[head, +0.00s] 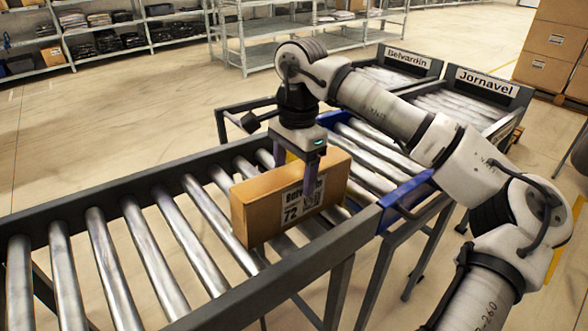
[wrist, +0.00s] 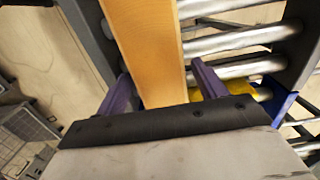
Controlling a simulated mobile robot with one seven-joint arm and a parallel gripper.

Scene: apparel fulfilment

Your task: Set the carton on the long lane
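The carton (head: 275,205) is a brown box standing on its narrow side, with a printed white label, partly hidden, that shows "72". It is over the rollers of the long lane (head: 118,240), near the lane's right end. I cannot tell whether it rests on the rollers or hangs just above them. My gripper (head: 303,168) points down over its top, one purple finger in front of its labelled face. In the wrist view, my gripper's fingers (wrist: 162,75) stand on either side of the carton (wrist: 150,40), very close to it. Whether they press on it is unclear.
A blue-railed roller section (head: 385,205) joins the long lane at the right. Two further lanes carry signs reading Belvardin (head: 408,58) and Jornavel (head: 487,82). Stacked cartons (head: 552,45) stand at the back right, shelving (head: 90,38) at the back. The long lane's left part is clear.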

